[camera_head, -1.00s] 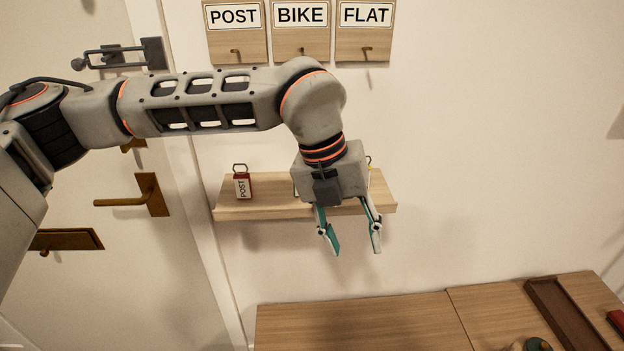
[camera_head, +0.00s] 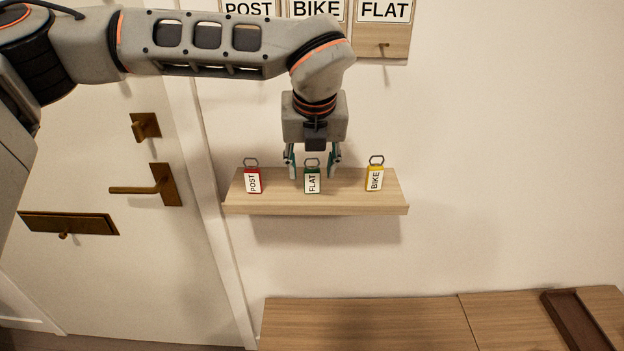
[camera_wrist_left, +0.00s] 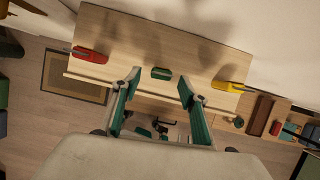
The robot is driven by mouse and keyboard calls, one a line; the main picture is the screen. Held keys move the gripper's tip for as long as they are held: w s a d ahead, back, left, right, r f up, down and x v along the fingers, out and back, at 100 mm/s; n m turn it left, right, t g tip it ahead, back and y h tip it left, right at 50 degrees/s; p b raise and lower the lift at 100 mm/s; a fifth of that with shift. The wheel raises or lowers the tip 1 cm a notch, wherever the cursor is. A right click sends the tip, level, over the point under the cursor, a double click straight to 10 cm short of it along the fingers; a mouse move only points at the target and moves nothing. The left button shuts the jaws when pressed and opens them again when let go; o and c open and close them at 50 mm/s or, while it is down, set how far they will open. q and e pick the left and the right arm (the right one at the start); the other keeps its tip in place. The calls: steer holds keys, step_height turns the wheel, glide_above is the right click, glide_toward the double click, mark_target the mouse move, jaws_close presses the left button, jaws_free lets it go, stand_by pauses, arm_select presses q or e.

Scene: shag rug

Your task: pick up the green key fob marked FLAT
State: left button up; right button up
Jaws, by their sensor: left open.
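The green key fob marked FLAT (camera_head: 312,181) stands upright on the wooden wall shelf (camera_head: 350,207), between the other two fobs, with its metal ring on top. My left gripper (camera_head: 313,172) points down over it. Its two fingers are open, one to each side of the fob in the head view, and nothing is held. In the left wrist view the green fob (camera_wrist_left: 161,73) lies ahead, between and beyond the open fingertips (camera_wrist_left: 158,84). Whether the fingers are level with the fob in depth is hard to tell. My right gripper is not in view.
A red fob marked POST (camera_head: 253,181) stands left on the shelf, and a yellow fob marked BIKE (camera_head: 375,178) stands right. Labelled hook boards (camera_head: 382,43) hang above. A door with a brass handle (camera_head: 150,188) is at left. A wooden cabinet top (camera_head: 365,322) lies below.

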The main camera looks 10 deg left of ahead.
mark_target(312, 176)
arm_select(q)
steer(key=x, duration=0.3)
steer(key=shift+r, duration=0.1)
steer(key=c, duration=1.2)
steer(key=shift+o, duration=0.2)
